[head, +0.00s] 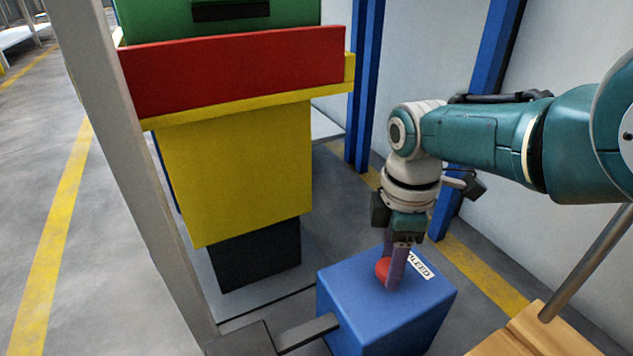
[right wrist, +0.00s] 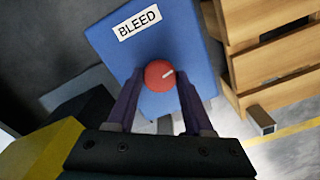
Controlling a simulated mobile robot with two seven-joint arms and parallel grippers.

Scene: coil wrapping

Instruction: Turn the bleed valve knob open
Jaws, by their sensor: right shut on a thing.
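The red bleed valve knob (head: 382,269) sits on top of a blue box (head: 350,301) in the head view. My right gripper (head: 393,284) points down at the box with its fingers around the knob, shut on it. In the right wrist view the round knob (right wrist: 159,75) lies between the two purple fingertips (right wrist: 160,84). A white label (right wrist: 140,24) reading BLEED lies on the box beside the knob. My left gripper is not in view.
A yellow, red and black machine (head: 240,165) stands left of the box. A grey post (head: 120,160) rises at the left. A wooden crate or pallet (head: 540,335) is at the lower right. Blue uprights (head: 366,90) and a pale wall stand behind.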

